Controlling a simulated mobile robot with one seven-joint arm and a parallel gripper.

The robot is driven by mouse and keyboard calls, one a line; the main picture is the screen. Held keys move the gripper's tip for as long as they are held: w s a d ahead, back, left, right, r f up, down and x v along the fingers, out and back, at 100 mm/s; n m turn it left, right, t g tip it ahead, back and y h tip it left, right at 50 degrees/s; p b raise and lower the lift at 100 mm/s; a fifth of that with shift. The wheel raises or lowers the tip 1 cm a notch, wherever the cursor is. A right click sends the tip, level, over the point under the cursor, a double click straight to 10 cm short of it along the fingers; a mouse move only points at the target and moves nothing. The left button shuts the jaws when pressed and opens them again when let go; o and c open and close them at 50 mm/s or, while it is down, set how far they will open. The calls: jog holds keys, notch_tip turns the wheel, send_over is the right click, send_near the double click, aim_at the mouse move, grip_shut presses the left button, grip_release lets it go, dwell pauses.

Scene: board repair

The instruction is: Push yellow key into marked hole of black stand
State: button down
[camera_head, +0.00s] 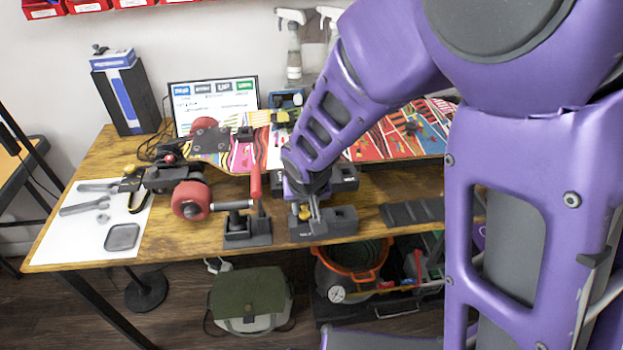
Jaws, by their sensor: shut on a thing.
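The black stand (338,224) is a low dark block at the front edge of the wooden workbench. My gripper (311,212) points down at the left part of its top. My gripper is shut on the yellow key (303,212), of which a small yellow part shows beside the fingers. The key is at or just above the stand's top; I cannot tell whether its tip is in a hole. The hole and its mark are hidden or too small to see.
Left of the stand is a black fixture (247,239) with an upright red handle (255,180). A skateboard with red wheels (191,200) lies behind and left. A white mat (90,230) with tools is at far left. A dark ridged tray (412,212) is right.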

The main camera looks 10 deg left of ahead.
jog(key=shift+f, duration=0.45)
dwell(0.4)
jog(key=shift+c, duration=1.4)
grip_release()
jog(key=shift+r, duration=0.2)
jog(key=shift+r+p, duration=0.85)
jog(key=shift+r, duration=0.5)
jog(key=shift+r, duration=0.15)
jog(key=shift+r+p, duration=1.9)
jog(key=shift+r, duration=0.95)
